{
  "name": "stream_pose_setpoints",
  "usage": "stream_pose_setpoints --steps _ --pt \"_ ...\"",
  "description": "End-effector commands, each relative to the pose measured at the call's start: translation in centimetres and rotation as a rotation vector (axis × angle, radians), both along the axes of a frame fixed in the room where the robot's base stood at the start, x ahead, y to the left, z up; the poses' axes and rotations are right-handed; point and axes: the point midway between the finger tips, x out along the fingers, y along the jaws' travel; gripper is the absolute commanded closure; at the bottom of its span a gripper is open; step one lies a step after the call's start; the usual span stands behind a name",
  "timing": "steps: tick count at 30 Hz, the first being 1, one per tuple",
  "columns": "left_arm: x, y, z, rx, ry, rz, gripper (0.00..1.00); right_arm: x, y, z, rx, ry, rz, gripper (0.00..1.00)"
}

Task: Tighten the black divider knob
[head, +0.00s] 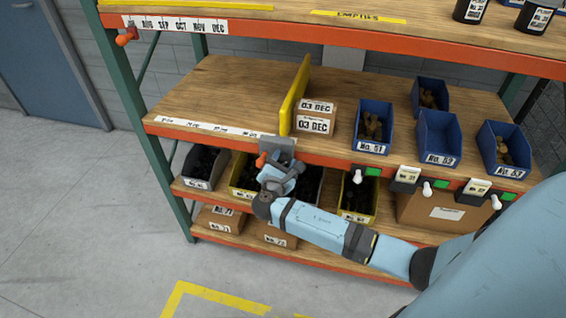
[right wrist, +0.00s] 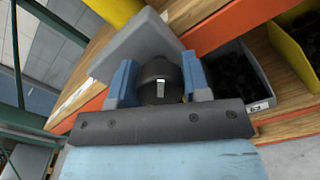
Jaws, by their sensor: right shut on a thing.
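The black divider knob (right wrist: 158,88) shows in the right wrist view as a dark rounded body with a small white mark. It sits between the two blue fingers of my right gripper (right wrist: 161,76), which is shut on it. A grey bracket plate (right wrist: 130,48) lies just beyond the knob. In the head view my right gripper (head: 280,174) is at the front edge of the upper shelf, below the yellow divider (head: 293,95). The grey bracket (head: 278,143) shows there too, but the gripper hides the knob. My left gripper is in neither view.
The wooden shelf (head: 215,85) has an orange front rail (head: 225,137). Boxes labelled 03 DEC (head: 316,117) stand right of the divider, and blue bins (head: 375,128) further right. Open floor (head: 90,220) lies at left.

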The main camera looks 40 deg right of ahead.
Motion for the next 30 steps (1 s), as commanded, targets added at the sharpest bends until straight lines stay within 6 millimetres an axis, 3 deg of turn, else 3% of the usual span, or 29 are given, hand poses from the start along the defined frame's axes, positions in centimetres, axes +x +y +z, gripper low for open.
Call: stream_pose_setpoints --steps 13,30 --pt "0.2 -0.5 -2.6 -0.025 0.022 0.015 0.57 -0.1 0.0 -0.5 0.277 -0.322 -0.001 0.80" --pt "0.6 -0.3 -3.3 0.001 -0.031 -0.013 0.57 -0.1 0.0 -0.4 0.528 -0.617 -0.002 0.80"
